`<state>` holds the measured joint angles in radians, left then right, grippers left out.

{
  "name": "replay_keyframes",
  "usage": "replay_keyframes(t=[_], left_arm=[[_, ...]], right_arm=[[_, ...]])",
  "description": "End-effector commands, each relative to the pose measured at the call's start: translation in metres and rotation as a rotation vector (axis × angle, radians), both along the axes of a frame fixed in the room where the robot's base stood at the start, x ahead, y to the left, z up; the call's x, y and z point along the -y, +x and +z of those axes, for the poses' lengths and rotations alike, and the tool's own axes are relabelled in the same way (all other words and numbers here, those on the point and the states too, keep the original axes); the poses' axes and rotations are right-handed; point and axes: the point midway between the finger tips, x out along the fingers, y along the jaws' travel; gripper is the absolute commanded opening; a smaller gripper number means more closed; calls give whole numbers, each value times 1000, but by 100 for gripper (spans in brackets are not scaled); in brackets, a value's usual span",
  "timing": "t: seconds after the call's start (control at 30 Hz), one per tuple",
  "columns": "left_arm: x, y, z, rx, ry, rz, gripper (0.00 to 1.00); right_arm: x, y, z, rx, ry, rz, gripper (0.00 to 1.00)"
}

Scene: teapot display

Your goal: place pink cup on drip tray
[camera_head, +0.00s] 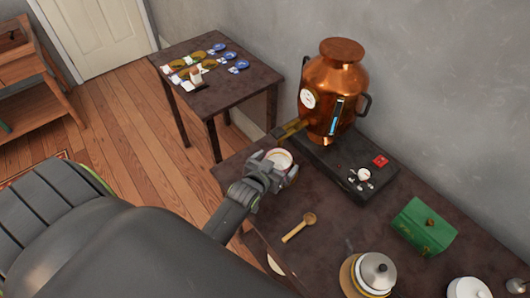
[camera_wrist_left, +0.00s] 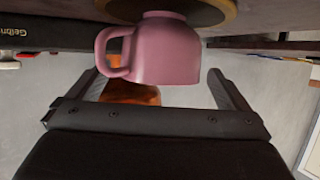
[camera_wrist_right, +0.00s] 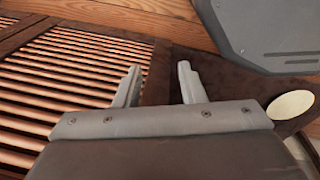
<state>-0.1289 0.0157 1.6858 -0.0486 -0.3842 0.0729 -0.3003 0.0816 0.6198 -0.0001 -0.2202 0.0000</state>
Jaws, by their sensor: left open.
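The pink cup (camera_wrist_left: 165,52) fills the middle of the left wrist view, which shows it upside down. Its foot meets a dark round disc with a gold rim (camera_wrist_left: 232,14), which looks like the drip tray. The handle points left in that view. My left gripper (camera_wrist_left: 155,80) is open, with one finger on each side of the cup and gaps between. In the head view the cup (camera_head: 281,158) shows pale beside my left gripper (camera_head: 273,172), below the urn's tap; the disc is hidden there. My right gripper (camera_wrist_right: 158,82) is open and empty.
A copper urn (camera_head: 333,85) stands on a black base (camera_head: 355,182) right behind the cup. A wooden spoon (camera_head: 298,228), a green box (camera_head: 424,230) and a lidded pot (camera_head: 374,273) are on the table. A slatted wooden surface (camera_wrist_right: 70,75) lies beyond my right gripper.

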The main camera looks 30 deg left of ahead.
Motion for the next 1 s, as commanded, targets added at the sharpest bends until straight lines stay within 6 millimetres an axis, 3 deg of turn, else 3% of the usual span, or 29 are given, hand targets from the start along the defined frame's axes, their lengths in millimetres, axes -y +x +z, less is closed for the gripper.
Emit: replay_keyframes(t=[0.3, 0.5, 1.0], left_arm=[[3, -57, 23, 0, -1, 2, 99], [4, -81, 33, 0, -1, 1, 99], [5, -90, 38, 0, 1, 0, 99]], right_arm=[[0, 0, -1, 0, 0, 0, 36], [-1, 0, -3, 0, 1, 0, 36], [-2, 0, -3, 0, 3, -1, 36]])
